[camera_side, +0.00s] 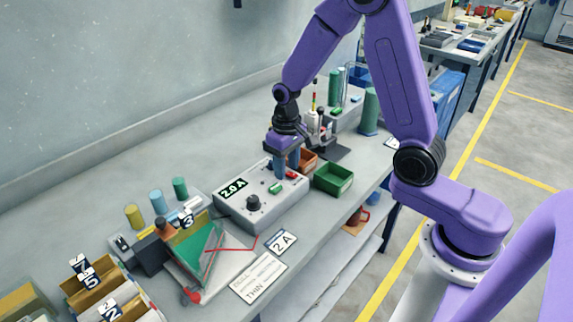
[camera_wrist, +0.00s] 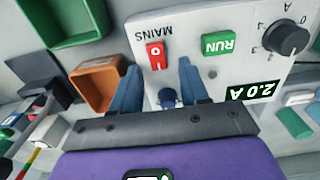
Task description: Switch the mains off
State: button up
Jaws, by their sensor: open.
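The power supply box (camera_side: 240,209) stands on the bench, with a display (camera_side: 233,188) reading 2.0 A. Its red MAINS switch (camera_wrist: 155,56) is on the box's top panel, lettered upside down in the wrist view. It also shows in the side view (camera_side: 292,175). A green RUN button (camera_wrist: 217,44) and a black knob (camera_wrist: 287,38) sit beside it. My gripper (camera_wrist: 159,66) is open and empty. Its blue fingers point at the panel, one on each side of the switch in the picture. I cannot tell whether they touch the panel.
A green tray (camera_side: 333,178) and an orange tray (camera_side: 308,161) lie close to the box. A green plate in a tank (camera_side: 205,255) with a red lead is at its left. Cards, including one reading 2 A (camera_side: 283,242), lie in front. Bottles and cylinders stand behind.

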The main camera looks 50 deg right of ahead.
jog(key=shift+f, duration=0.15)
grip_shut()
jog(key=shift+s+d+r+t, duration=0.15)
jog(key=shift+s+t, duration=0.1)
jog(key=shift+t, duration=0.75)
jog(key=shift+s+a+r+t, duration=0.1)
jog(key=shift+s+t, duration=0.1)
jog(key=shift+t, duration=1.1)
grip_release()
jog(key=shift+s, duration=0.1)
